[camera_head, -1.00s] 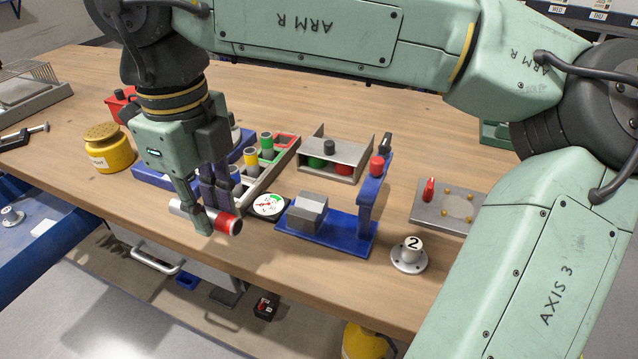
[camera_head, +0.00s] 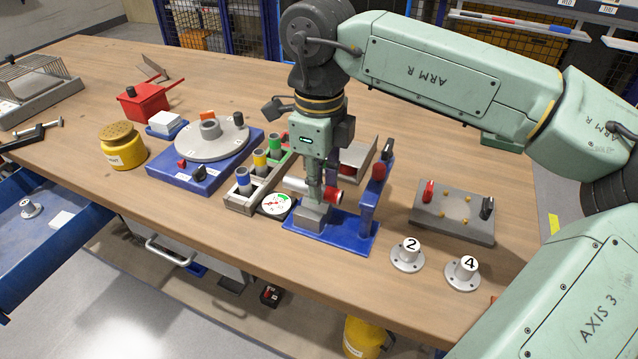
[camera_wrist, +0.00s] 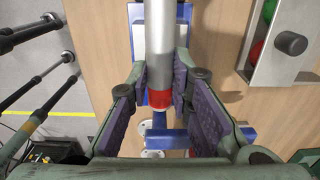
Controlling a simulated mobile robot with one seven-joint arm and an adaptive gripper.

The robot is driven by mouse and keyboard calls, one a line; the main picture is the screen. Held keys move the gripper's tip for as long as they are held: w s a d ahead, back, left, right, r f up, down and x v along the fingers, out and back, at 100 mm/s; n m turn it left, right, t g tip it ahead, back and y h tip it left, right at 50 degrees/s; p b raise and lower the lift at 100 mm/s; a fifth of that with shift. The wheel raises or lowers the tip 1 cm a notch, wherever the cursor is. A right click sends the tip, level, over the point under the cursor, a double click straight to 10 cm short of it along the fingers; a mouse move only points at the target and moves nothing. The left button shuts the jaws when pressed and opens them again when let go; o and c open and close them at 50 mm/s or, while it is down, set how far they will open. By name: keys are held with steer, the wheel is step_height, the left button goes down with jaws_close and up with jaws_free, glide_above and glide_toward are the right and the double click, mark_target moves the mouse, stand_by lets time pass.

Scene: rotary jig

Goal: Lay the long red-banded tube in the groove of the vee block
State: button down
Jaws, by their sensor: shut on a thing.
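The long tube is silver with a red band (camera_head: 333,196) at its right end. My gripper (camera_head: 314,198) is shut on it and holds it roughly level over the grey vee block (camera_head: 311,220). The block stands on a blue base (camera_head: 347,238) with a post and red knob at its right. In the wrist view the tube (camera_wrist: 159,35) runs from the top edge down between my fingers (camera_wrist: 161,75), red band (camera_wrist: 159,99) nearest. The tube appears above the block; fingers hide the groove, so any contact cannot be told.
A dial gauge (camera_head: 276,205) and a rack of coloured tubes (camera_head: 242,194) stand close left. A metal bin (camera_head: 359,158) is behind. A plate with a red lever (camera_head: 452,214) and numbered pegs (camera_head: 407,256) lie right. Bare table lies in front.

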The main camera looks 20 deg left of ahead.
steer(key=shift+f, duration=0.85)
steer(key=shift+f, duration=0.1)
steer(key=shift+f+b, duration=0.4)
steer(key=shift+f, duration=0.15)
steer(key=c, duration=1.4)
jaws_free()
steer(key=shift+c, duration=0.2)
step_height(320, 180, up, 13)
steer(key=shift+r+b, duration=0.2)
steer(key=shift+b, duration=0.25)
